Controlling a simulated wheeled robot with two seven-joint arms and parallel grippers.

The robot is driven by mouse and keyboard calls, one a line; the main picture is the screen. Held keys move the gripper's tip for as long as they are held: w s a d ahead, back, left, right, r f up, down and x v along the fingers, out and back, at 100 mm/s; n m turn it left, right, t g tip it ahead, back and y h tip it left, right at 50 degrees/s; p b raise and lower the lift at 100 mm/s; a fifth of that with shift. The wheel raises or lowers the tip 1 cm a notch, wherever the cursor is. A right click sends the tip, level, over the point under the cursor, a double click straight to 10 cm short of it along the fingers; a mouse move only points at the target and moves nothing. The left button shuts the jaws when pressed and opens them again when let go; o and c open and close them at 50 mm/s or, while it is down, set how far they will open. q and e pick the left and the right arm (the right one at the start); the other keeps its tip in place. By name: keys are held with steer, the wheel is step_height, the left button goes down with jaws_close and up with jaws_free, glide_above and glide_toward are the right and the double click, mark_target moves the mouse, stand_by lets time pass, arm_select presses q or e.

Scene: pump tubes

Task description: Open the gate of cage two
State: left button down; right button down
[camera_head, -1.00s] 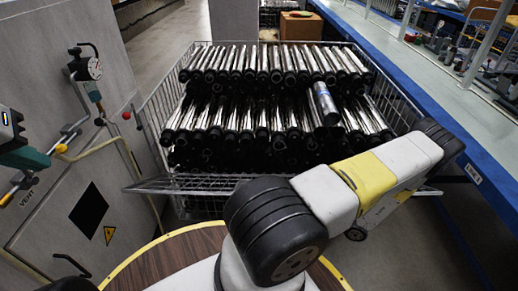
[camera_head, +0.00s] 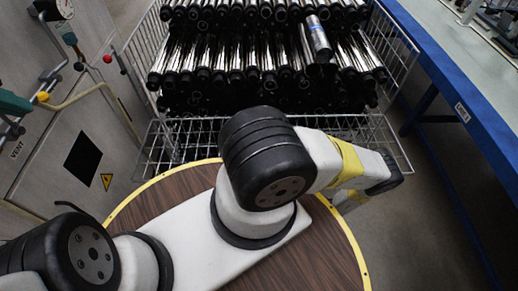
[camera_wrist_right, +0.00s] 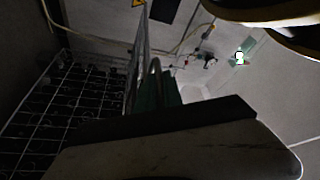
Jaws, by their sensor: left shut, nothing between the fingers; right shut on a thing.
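The wire cage (camera_head: 402,60) full of metal tubes stands ahead; I read no number on it. Its front gate (camera_head: 185,135) leans outward, partly hidden behind my arm. My white, yellow-banded right arm crosses the middle and ends over the gate's right side, hiding its gripper in the head view. In the dark right wrist view my right gripper (camera_wrist_right: 157,95) is shut on a wire part beside the gate (camera_wrist_right: 143,45), which shows nearly edge-on. The exact grip point is unclear. My left gripper's fingers do not show.
A grey cabinet (camera_head: 40,185) with a gauge and hoses stands left of the cage. A blue-edged bench (camera_head: 480,130) runs along the right. Floor shows between cage and bench.

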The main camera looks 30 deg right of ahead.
steer(key=shift+s+f, duration=0.1)
steer(key=shift+f, duration=0.15)
steer(key=c, duration=1.5)
jaws_free()
steer(key=shift+d, duration=0.1)
steer(key=v, duration=0.8)
steer(key=shift+s, duration=0.1)
